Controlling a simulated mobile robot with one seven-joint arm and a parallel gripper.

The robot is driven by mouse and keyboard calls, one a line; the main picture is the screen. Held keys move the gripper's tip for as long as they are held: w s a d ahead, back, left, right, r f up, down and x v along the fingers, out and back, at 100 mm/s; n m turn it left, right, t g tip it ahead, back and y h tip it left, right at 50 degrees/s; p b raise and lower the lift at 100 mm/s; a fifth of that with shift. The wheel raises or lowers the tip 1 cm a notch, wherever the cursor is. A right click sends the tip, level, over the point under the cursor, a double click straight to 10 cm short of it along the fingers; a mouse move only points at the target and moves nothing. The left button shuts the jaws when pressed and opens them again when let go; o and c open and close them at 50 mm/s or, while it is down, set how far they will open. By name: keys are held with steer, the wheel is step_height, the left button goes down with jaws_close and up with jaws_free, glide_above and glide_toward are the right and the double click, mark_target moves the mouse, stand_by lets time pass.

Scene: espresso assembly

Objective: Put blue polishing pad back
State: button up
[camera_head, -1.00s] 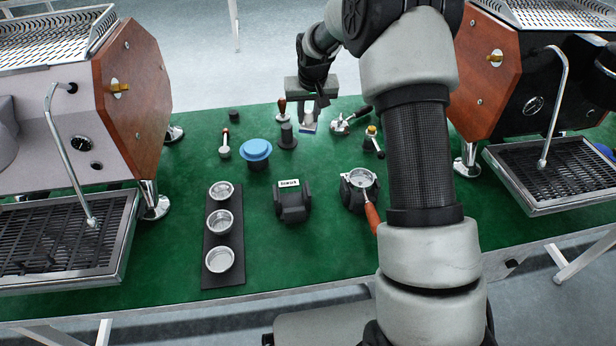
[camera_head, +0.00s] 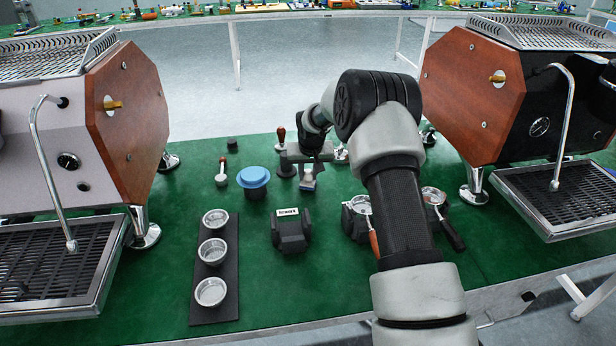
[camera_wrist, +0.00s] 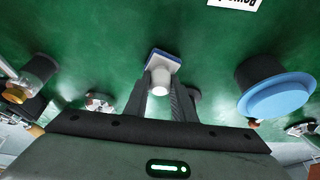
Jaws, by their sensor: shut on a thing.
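My gripper (camera_wrist: 163,95) is shut on a small piece with a white round handle and a square, blue-edged pad (camera_wrist: 161,60). In the head view the held pad (camera_head: 308,184) hangs under my gripper (camera_head: 308,166), close to the green mat; I cannot tell whether it touches. It is just right of and nearer than a short black cylinder (camera_head: 286,166). A round blue disc (camera_head: 253,177) sits on a black base to the left; it also shows in the wrist view (camera_wrist: 277,98). My arm hides part of the table at the right.
A black block with a white label (camera_head: 290,230) stands in front. A black tray (camera_head: 214,318) holds metal baskets at the left. Portafilters (camera_head: 434,196) lie at the right. Espresso machines (camera_head: 130,130) flank the green mat. The mat is bare around the labelled block.

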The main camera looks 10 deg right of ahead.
steer(key=shift+f, duration=0.2)
steer(key=o, duration=1)
steer(key=shift+c, duration=0.2)
